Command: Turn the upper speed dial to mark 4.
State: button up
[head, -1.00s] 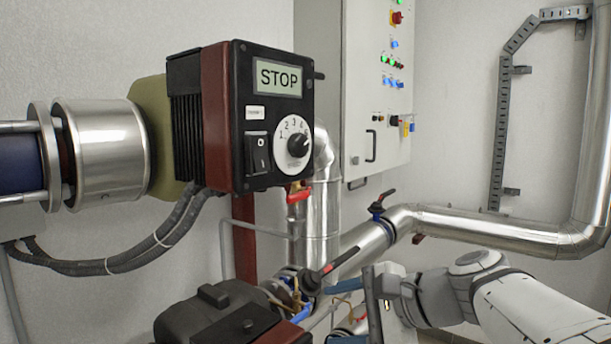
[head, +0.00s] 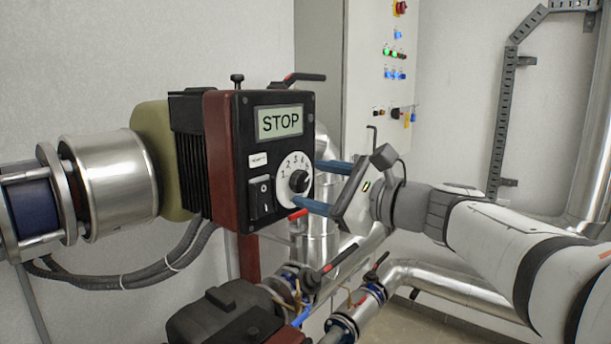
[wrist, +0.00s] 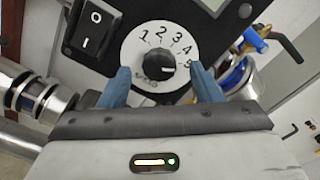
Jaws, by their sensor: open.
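The upper speed dial (head: 298,182) is a white numbered disc with a black knob on the front of the upper dark red and black drive box (head: 222,150). In the wrist view the knob (wrist: 160,65) has a white pointer line that lies to the right, near the 5. My gripper (head: 306,184) is open, with its blue fingers facing the dial. In the wrist view the fingertips (wrist: 162,76) stand left and right of the knob with gaps on both sides. I cannot tell how far the tips are from the dial face.
The box has a STOP display (head: 280,122) and a black rocker switch (head: 261,197) left of the dial. A red-handled valve (head: 297,214) and pipes lie below. A control cabinet (head: 372,75) stands behind.

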jog(key=shift+x, duration=0.95)
